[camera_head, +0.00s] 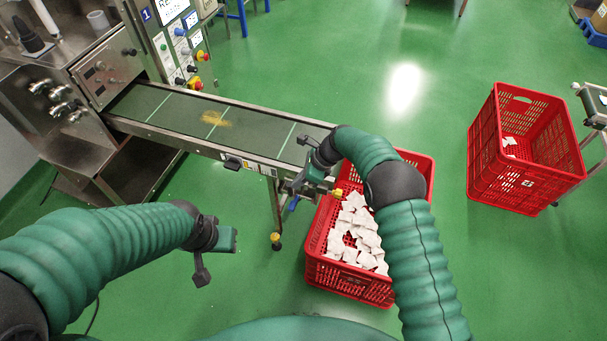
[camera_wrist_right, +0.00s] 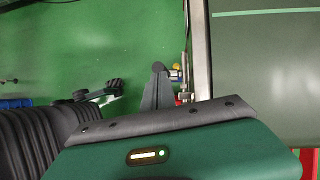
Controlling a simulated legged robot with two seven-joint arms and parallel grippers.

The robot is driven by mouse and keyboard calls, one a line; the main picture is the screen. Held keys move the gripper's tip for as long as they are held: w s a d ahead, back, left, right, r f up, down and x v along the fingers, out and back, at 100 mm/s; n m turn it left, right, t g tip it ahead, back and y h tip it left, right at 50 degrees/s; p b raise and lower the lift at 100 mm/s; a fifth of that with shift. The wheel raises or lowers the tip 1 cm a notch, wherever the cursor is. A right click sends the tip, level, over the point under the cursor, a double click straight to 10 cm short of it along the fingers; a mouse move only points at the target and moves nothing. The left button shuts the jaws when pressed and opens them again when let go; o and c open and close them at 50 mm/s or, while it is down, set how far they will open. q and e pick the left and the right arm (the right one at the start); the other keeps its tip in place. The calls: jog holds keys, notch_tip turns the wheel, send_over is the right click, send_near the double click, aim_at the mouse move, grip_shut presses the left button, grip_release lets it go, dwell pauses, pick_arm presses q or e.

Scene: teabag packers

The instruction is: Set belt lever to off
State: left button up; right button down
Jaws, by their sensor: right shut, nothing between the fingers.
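The conveyor belt (camera_head: 255,127) runs from the steel machine on the left toward the centre. My right gripper (camera_head: 293,186) is shut and empty beside the belt's near right end, close to its side rail. In the right wrist view its dark fingers (camera_wrist_right: 158,85) are together next to the rail.
A red crate (camera_head: 317,262) of white teabags stands under the belt's end, partly behind my right arm. Another red crate (camera_head: 480,150) stands at the right. A control panel (camera_head: 182,45) with buttons is at the upper left. Green floor is open at the lower left.

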jog(key=shift+w+a+h+p, duration=0.15)
jog(key=shift+w+a+p, duration=0.05)
jog(key=shift+a, duration=0.3)
jog(key=shift+w+a+h+p, duration=0.15)
jog(key=shift+a+p, duration=0.05)
jog(key=shift+a, duration=0.3)
pick_arm(q)
jog(key=shift+w+a+r, duration=0.2)
jog(key=shift+a+r, duration=0.25)
jog(key=shift+r, duration=0.15)
